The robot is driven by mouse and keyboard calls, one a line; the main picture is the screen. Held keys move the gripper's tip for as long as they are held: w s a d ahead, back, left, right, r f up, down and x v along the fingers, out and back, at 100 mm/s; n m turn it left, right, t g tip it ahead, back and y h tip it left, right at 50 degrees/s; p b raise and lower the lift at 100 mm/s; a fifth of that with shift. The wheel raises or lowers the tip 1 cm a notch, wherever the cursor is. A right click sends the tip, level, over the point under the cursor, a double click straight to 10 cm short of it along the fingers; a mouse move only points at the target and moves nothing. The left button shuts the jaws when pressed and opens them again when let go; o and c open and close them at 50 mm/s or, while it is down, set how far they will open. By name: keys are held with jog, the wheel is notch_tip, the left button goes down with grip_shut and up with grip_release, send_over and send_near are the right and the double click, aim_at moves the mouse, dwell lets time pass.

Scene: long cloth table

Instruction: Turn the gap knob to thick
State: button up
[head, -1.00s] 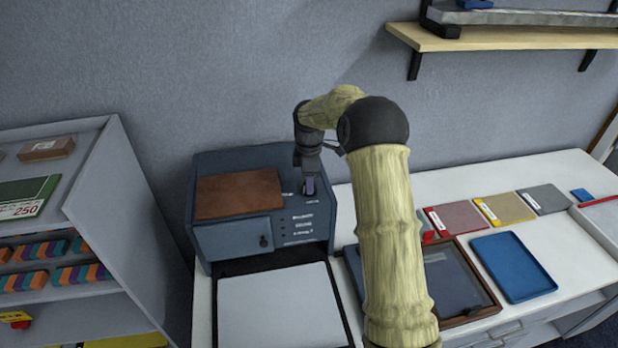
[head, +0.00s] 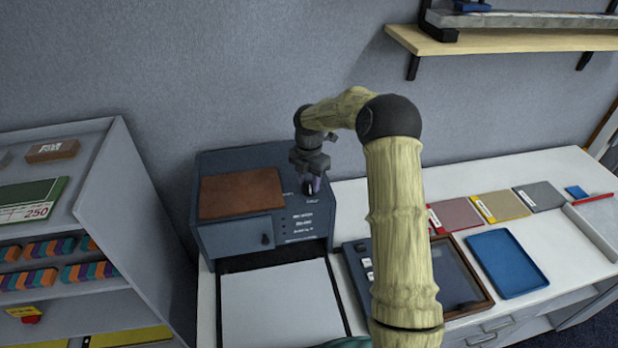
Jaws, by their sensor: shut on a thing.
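The dark blue-grey machine (head: 235,240) stands at the left end of the white table, against the wall. Its gap knob (head: 311,187) is on the top face, right of a brown panel, beside small white marks. My gripper (head: 311,183) points down at the knob from above and is shut on it. The fingers cover most of the knob, so its pointer and exact setting cannot be made out.
A white sheet-like bed (head: 275,305) lies in front of the machine. A framed dark tray (head: 458,280), a blue tray (head: 512,264) and several coloured swatches (head: 500,206) lie to the right. A grey shelf unit (head: 120,215) stands at left; a wall shelf (head: 500,40) is above right.

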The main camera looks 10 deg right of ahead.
aim_at(309, 183)
jog(key=shift+r+n, duration=0.1)
jog(key=shift+n, duration=0.4)
jog(key=o, duration=1)
jog(key=shift+c, duration=0.2)
notch_tip(309, 183, up, 17)
jog(key=b, duration=0.3)
jog(key=shift+r+b, duration=0.15)
jog(key=shift+b, duration=0.15)
